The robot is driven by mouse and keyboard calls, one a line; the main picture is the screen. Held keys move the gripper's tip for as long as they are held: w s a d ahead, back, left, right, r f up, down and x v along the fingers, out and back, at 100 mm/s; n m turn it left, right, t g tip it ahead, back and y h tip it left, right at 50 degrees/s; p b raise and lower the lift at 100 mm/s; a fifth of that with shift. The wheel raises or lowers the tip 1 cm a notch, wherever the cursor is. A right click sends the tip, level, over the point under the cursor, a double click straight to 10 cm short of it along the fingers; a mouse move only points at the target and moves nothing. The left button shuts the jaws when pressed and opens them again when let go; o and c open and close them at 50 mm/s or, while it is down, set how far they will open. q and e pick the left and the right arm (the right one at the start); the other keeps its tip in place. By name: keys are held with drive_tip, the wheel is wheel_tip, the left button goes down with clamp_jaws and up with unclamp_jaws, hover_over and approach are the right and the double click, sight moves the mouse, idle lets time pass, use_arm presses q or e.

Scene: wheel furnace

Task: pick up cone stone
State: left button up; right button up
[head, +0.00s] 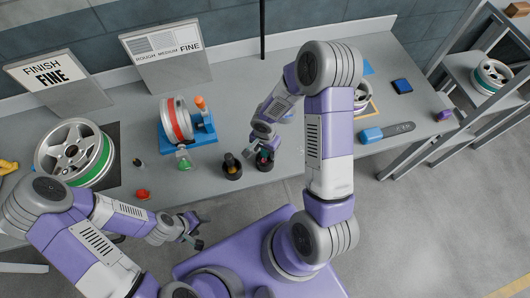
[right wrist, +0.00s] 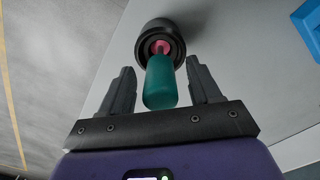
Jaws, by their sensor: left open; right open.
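A teal, rounded stone-like piece (right wrist: 160,85) with a pink-red collar sits in a black round holder (right wrist: 158,40) in the right wrist view. Which piece is the cone stone I cannot tell for certain. My right gripper (right wrist: 160,66) is open, with one finger on each side of the teal piece and gaps showing on both sides. In the head view my right gripper (head: 265,146) is above the right black holder (head: 264,163) and partly hides what it bears. My left gripper (head: 194,230) is open and empty at the table's front edge.
A second black holder (head: 232,170) with a yellow-topped piece stands just left. A red-banded wheel (head: 177,120) on a blue stand and a green-banded wheel (head: 75,152) lie further left. A blue-handled tool (head: 371,135) lies right. Two sign boards stand behind.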

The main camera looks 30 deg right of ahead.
drive_tip(key=c, duration=1.1)
drive_tip(key=shift+c, duration=0.2)
drive_tip(key=shift+r, duration=0.15)
